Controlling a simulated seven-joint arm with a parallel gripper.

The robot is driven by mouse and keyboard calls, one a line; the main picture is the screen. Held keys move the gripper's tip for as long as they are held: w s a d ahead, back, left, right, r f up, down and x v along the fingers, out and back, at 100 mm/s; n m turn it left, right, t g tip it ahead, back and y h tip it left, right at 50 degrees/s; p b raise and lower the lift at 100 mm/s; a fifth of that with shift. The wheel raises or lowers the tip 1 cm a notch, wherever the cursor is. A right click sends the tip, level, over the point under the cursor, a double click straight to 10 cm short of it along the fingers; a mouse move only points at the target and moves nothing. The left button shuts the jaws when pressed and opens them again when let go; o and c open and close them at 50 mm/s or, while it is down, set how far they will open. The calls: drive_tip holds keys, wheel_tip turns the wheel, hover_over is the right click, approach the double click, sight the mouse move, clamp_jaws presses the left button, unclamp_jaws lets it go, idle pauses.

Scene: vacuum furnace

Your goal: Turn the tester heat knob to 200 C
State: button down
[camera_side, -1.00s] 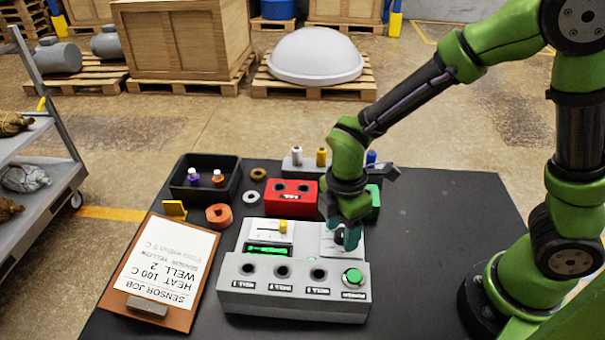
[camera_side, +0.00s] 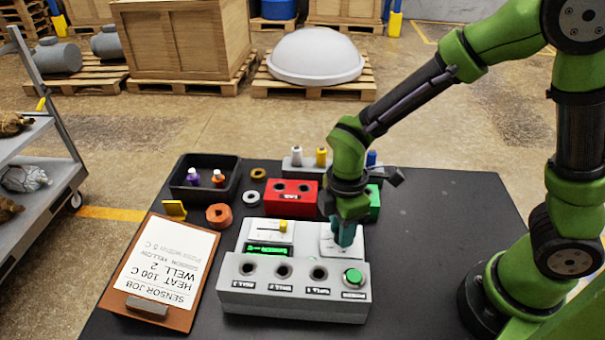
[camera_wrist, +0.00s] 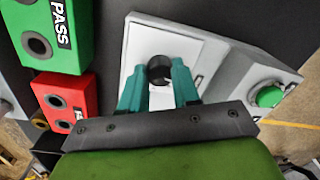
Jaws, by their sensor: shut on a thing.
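The grey tester (camera_side: 240,301) stands on the black table, with several wells, a green button (camera_side: 353,277) and a green-lit display (camera_side: 268,249). Its black heat knob (camera_wrist: 159,69) sits on a white panel in the wrist view. In the side view my gripper hides the knob. My gripper (camera_side: 345,236) points down at the tester's right rear panel. In the wrist view its teal fingers (camera_wrist: 157,84) stand on either side of the knob, shut on it. The knob's setting and the display reading are too small to read.
A clipboard (camera_side: 143,262) at left reads "HEAT 100 C, WELL 2". A black bin (camera_side: 181,201) with small bottles, a red block (camera_side: 291,198) and a green block (camera_side: 375,203) marked PASS lie behind. The table's right side is clear.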

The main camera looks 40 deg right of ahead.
drive_tip(key=m, duration=0.4)
drive_tip(key=shift+m, duration=0.3)
drive_tip(key=m, duration=0.3)
drive_tip(key=shift+m, duration=0.3)
drive_tip(key=m, duration=0.7)
drive_tip(key=shift+t, duration=0.3)
drive_tip(key=m, duration=0.5)
drive_tip(key=shift+s+m, duration=0.1)
drive_tip(key=shift+m, duration=0.2)
drive_tip(key=m, duration=0.4)
drive_tip(key=shift+m, duration=0.3)
drive_tip(key=c, duration=0.8)
unclamp_jaws()
drive_tip(key=shift+t, duration=0.3)
